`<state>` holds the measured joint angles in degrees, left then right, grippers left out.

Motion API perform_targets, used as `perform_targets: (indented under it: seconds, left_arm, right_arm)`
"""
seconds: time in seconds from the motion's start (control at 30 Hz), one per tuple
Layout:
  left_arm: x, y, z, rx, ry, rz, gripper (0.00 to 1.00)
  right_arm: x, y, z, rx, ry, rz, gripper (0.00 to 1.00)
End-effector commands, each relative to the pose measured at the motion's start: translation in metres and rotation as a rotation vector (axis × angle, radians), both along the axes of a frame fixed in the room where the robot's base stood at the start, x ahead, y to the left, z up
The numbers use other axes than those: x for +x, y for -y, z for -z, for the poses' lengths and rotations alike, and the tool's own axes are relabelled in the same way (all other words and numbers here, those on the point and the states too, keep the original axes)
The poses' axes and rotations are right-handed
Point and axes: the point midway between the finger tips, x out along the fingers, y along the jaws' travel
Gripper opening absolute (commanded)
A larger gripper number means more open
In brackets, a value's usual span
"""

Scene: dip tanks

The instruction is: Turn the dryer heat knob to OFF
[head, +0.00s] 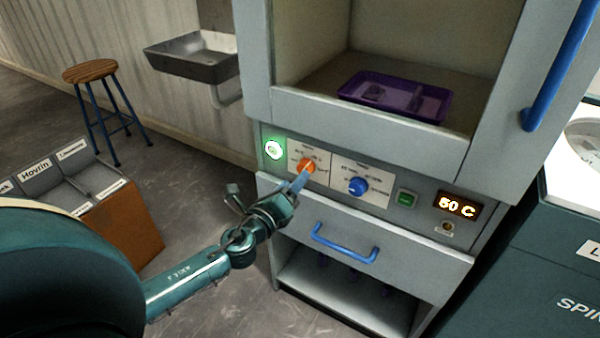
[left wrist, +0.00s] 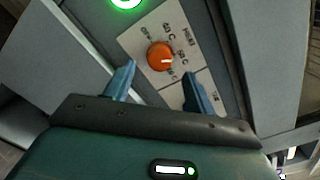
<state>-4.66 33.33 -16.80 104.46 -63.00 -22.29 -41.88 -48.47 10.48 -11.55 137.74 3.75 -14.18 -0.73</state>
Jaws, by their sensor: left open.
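The orange heat knob (head: 307,166) is on the left part of the dryer's control panel. In the left wrist view the knob (left wrist: 160,56) has a white pointer mark facing right, toward one of the printed temperature labels around it. My left gripper (head: 301,180) is at the panel, right in front of the knob. In the left wrist view its blue fingers (left wrist: 158,76) are apart, one to each side and just short of the knob, with nothing between them. My right gripper is out of view.
A blue knob (head: 358,186) and a green switch (head: 405,199) are right of the orange knob. A lit green round light (head: 274,149) is to its left. The drawer with a blue handle (head: 345,245) lies below. A purple tray (head: 396,96) sits in the chamber above.

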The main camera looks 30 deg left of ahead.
Motion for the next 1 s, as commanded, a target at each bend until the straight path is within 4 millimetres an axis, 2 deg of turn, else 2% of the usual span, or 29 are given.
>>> perform_targets:
  seconds: [0.1,0.3,0.67,1.0]
  left_arm:
    - [0.021,0.000,-0.001,-0.001,0.001,-0.001,0.55]
    - [0.040,0.000,0.001,-0.002,-0.001,0.000,0.55]
    - [0.043,0.000,0.001,-0.002,-0.001,0.000,0.55]
    - [0.043,0.000,0.001,-0.002,-0.001,0.000,0.27]
  right_arm:
    - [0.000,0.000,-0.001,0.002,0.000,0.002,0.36]
    - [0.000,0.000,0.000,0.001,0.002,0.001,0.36]
    - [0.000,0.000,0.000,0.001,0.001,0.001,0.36]
    - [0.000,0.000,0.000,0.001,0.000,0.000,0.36]
